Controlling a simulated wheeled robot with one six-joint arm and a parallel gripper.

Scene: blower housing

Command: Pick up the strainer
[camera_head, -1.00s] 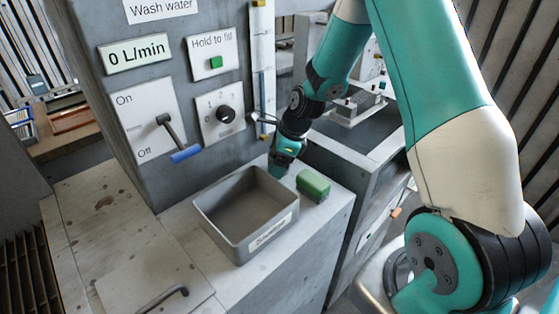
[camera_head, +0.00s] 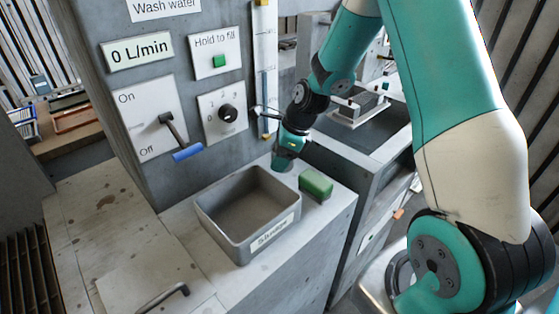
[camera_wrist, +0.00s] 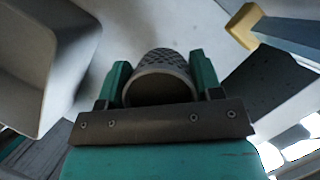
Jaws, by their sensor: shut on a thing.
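The strainer (camera_wrist: 165,62) is a small grey cup with a perforated, mesh-like wall and a round rim. In the wrist view it sits between the two teal fingers of my gripper (camera_wrist: 158,80), which are shut on its sides. In the head view my gripper (camera_head: 287,154) is just behind the back right corner of the grey tray, close to the panel wall. There the strainer is small and mostly hidden by the gripper, and I cannot tell if it clears the counter.
An open grey tray (camera_head: 222,236) labelled "Sludge" stands on the counter, with a green block (camera_head: 316,185) to its right. The panel has a blue-handled lever (camera_head: 187,153) and a dark knob (camera_head: 227,112). A vertical gauge (camera_head: 265,75) rises behind my gripper.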

